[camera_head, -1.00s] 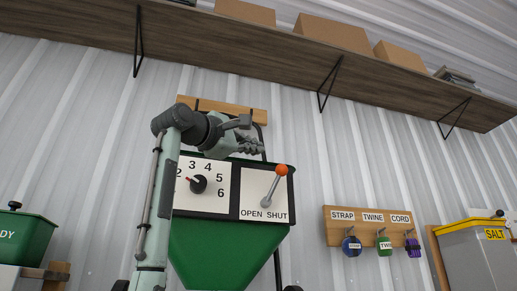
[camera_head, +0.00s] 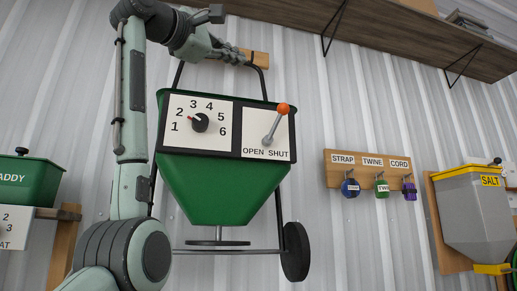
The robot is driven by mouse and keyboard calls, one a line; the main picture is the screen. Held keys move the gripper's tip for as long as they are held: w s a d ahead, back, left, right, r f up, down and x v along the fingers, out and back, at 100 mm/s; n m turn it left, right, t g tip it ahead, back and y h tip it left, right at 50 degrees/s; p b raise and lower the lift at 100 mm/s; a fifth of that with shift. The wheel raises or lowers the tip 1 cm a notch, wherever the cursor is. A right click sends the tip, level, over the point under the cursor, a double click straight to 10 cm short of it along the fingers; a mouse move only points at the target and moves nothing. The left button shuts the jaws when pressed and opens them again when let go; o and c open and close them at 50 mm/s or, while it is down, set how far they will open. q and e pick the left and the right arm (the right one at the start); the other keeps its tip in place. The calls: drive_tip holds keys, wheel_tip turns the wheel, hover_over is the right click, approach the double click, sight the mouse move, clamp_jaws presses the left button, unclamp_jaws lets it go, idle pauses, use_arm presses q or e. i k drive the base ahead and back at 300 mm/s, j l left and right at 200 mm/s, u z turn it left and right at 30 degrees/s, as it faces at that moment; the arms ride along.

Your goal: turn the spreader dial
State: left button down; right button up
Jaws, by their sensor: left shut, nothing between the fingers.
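The green spreader (camera_head: 222,190) hangs on the wall with a white, numbered dial panel on its front. The black spreader dial (camera_head: 200,122) has a red pointer aimed up-left, close to the 2. My left gripper (camera_head: 240,57) is above the spreader, apart from the dial, with its fingers shut and empty. My right gripper is not in view.
Right of the dial, a lever with an orange knob (camera_head: 283,109) tilts right on the OPEN/SHUT panel. A peg board (camera_head: 334,177) holds strap, twine and cord. A salt bin (camera_head: 475,215) stands right, a green caddy (camera_head: 30,183) left. Space before the dial is clear.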

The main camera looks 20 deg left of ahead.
sight(199, 124)
drive_tip(key=k+l, duration=0.15)
drive_tip(key=l, duration=0.15)
drive_tip(key=k+l, duration=0.1)
drive_tip(key=l, duration=0.25)
drive_tip(key=k+l, duration=0.15)
drive_tip(key=l, duration=0.15)
drive_tip(key=k+l, duration=0.15)
drive_tip(key=l, duration=0.15)
